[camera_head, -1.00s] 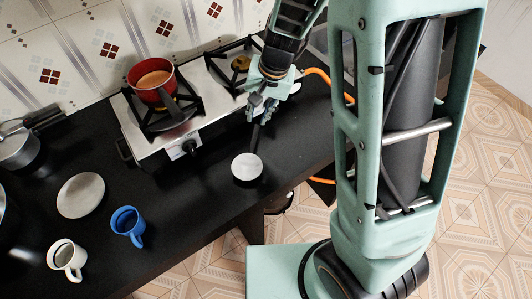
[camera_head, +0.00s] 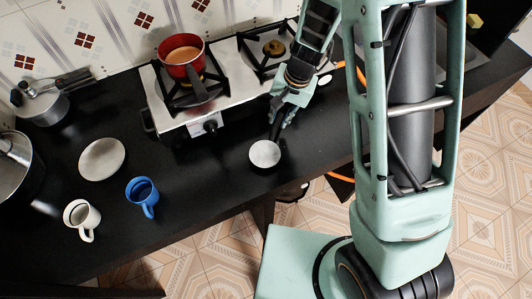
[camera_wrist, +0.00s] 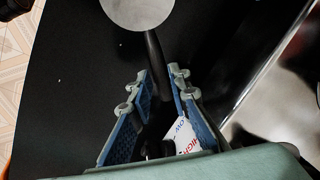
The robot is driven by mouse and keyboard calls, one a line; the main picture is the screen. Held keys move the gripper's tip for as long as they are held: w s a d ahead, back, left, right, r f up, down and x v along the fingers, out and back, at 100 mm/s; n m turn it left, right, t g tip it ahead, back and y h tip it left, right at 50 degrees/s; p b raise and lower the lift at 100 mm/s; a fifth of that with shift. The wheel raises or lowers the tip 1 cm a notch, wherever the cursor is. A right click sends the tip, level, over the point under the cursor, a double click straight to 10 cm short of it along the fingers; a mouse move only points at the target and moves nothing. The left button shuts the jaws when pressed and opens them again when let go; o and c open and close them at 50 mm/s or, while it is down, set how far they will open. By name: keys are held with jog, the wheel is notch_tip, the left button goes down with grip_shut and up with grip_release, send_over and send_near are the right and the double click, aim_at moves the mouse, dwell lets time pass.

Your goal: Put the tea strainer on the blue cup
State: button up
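The tea strainer (camera_head: 265,154) is a pale round disc with a dark handle on the black counter, near its front edge. The strainer also shows at the top of the wrist view (camera_wrist: 138,8), its handle running down between my fingers. My gripper (camera_head: 274,118) is at the handle end. In the wrist view my gripper (camera_wrist: 161,74) has its fingers apart, one on each side of the handle; contact is not clear. The blue cup (camera_head: 142,192) stands upright on the counter, left of the strainer, its handle toward the front.
A stove (camera_head: 215,92) with a red pot (camera_head: 181,52) of brown liquid stands behind. A white cup (camera_head: 80,215) and a pale plate (camera_head: 102,159) are near the blue cup. Metal pots stand at far left. The counter between blue cup and strainer is clear.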

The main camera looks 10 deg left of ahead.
aim_at(276, 125)
jog(key=f, duration=0.2)
jog(key=a+f, duration=0.1)
jog(key=f, duration=0.1)
jog(key=shift+f, duration=0.15)
grip_shut()
